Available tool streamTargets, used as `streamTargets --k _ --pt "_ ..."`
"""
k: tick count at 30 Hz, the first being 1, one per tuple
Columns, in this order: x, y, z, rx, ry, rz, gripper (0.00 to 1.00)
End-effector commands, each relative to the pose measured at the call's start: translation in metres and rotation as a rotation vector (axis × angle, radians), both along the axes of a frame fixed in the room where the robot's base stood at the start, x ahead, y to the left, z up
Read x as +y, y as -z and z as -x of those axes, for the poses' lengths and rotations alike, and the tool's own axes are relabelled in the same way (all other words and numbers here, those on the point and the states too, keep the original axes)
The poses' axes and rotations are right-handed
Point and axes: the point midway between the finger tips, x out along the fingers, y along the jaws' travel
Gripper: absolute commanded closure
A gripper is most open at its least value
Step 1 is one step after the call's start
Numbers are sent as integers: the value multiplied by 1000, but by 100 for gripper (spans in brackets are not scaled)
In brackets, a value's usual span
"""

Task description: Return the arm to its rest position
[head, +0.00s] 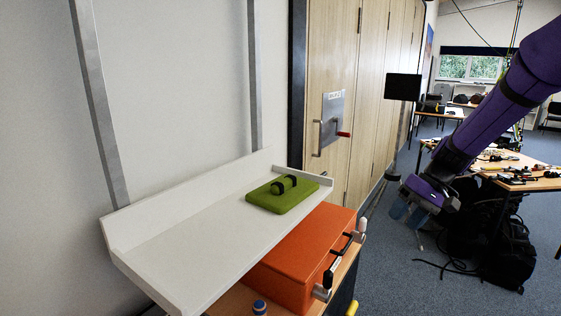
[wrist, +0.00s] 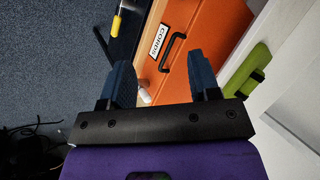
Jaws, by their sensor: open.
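My purple arm reaches in from the upper right in the head view. My gripper (head: 408,213) hangs at its end over the blue carpet, to the right of the orange case and apart from it. In the wrist view my gripper (wrist: 165,82) shows two blue fingers spread wide with nothing between them. The orange case (head: 305,255) with a dark handle and a label stands beyond the fingers; it also shows in the wrist view (wrist: 190,45).
A metal plate with a red-tipped lever (head: 334,120) is on the wooden doors. A tool-covered table (head: 520,180) and black bags (head: 490,240) stand right.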

Motion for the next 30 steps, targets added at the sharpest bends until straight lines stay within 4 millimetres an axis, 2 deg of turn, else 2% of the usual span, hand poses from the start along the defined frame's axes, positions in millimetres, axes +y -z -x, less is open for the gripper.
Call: streamTargets --k 1,6,15,21,30 --pt "3 -15 10 -17 -3 30 44" --pt "9 -53 44 -60 3 126 44" --pt "16 -107 109 -159 33 275 44" --pt "16 -133 156 -238 68 358 44" --pt "12 -157 224 -373 137 456 44"
